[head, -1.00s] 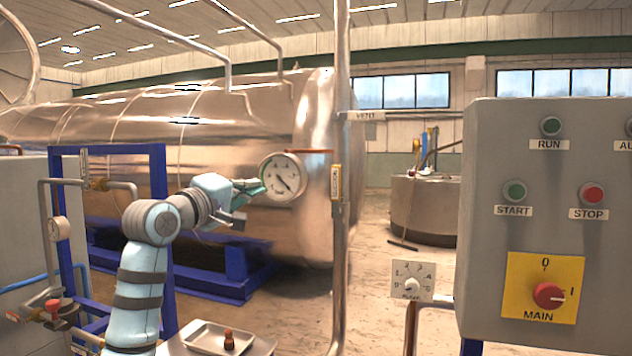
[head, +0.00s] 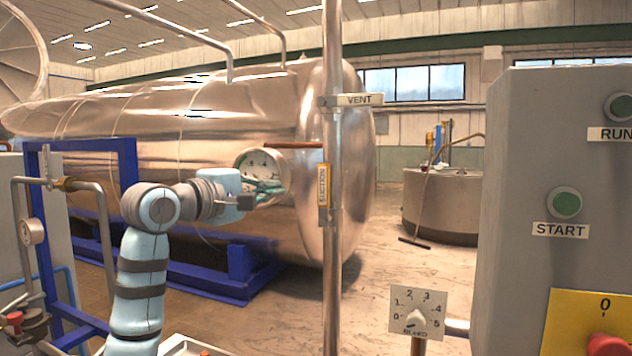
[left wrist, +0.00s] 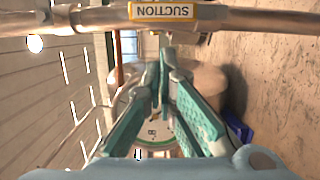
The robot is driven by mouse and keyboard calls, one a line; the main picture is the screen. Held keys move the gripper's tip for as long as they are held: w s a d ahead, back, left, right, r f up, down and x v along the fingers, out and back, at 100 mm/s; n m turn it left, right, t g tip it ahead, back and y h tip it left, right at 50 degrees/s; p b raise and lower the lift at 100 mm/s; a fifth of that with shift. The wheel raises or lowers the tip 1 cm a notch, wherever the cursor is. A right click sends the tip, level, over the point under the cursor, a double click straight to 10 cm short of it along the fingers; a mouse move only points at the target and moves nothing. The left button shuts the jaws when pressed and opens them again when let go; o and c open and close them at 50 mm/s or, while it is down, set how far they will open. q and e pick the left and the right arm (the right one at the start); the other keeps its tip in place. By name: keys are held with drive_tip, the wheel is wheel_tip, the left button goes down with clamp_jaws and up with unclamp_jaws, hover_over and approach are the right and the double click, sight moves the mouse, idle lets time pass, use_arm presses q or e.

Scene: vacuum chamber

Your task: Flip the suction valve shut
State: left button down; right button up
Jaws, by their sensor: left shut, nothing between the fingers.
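The orange-brown suction valve lever (head: 297,145) sticks out level to the left from the upright pipe (head: 332,250), above the yellow-edged SUCTION label (head: 323,193). In the left wrist view the SUCTION label (left wrist: 162,11) is on the pipe across the top, and the lever (left wrist: 117,55) stands off that pipe left of the fingers. My left gripper (head: 281,188) is shut and empty, below the lever and left of the pipe, apart from both. Its closed fingertips show in the left wrist view (left wrist: 163,58). My right gripper is not in view.
A round gauge (head: 258,165) is partly hidden behind my left gripper. A VENT label (head: 360,100) is higher on the pipe. A dial post (head: 417,312) and a grey control panel (head: 530,140) stand at right. A large tank (head: 150,120) is behind.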

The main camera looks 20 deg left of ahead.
sight(324, 195)
use_arm(q)
drive_tip(key=w+d+p, duration=0.2)
drive_tip(key=w+p, duration=0.1)
drive_tip(key=w, duration=0.5)
drive_tip(key=shift+w+r, duration=0.35)
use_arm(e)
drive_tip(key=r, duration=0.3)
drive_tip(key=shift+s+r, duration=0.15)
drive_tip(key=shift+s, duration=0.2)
use_arm(q)
drive_tip(key=shift+r+p, duration=0.1)
drive_tip(key=shift+p, duration=0.2)
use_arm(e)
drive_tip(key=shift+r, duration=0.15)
use_arm(q)
drive_tip(key=shift+d+r+m+p, duration=0.1)
drive_tip(key=shift+d+m+p, duration=0.2)
drive_tip(key=shift+m, duration=0.1)
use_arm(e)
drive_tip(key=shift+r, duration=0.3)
